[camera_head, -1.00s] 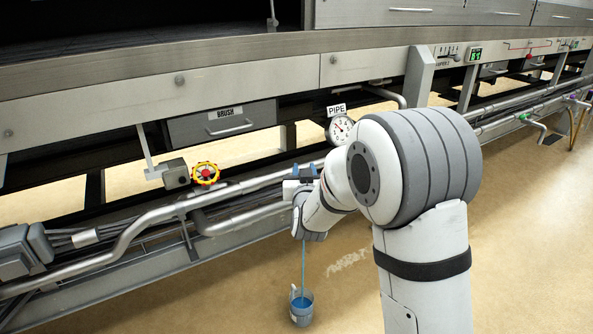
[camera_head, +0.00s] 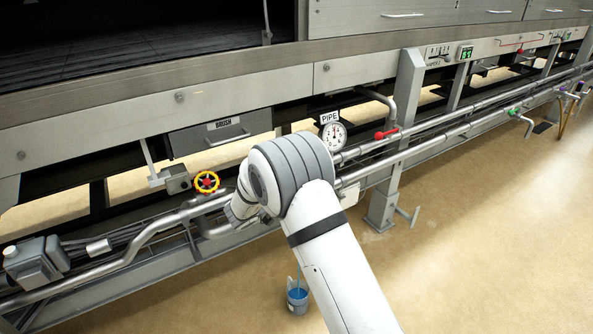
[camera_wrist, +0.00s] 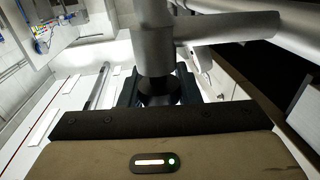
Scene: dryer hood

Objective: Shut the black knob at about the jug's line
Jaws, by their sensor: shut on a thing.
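The black knob (camera_wrist: 159,92) shows in the wrist view under a grey pipe fitting. My gripper (camera_wrist: 158,86) has its dark jaws on both sides of the knob and is shut on it. In the head view my arm hides the knob and the jaws. The blue jug (camera_head: 297,300) stands on the floor below my arm.
Grey pipes (camera_head: 150,228) run along the machine's lower frame. A yellow wheel with a red centre (camera_head: 207,182) is left of my wrist. A dial gauge (camera_head: 334,136) marked PIPE and a red handle (camera_head: 386,134) are to the right.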

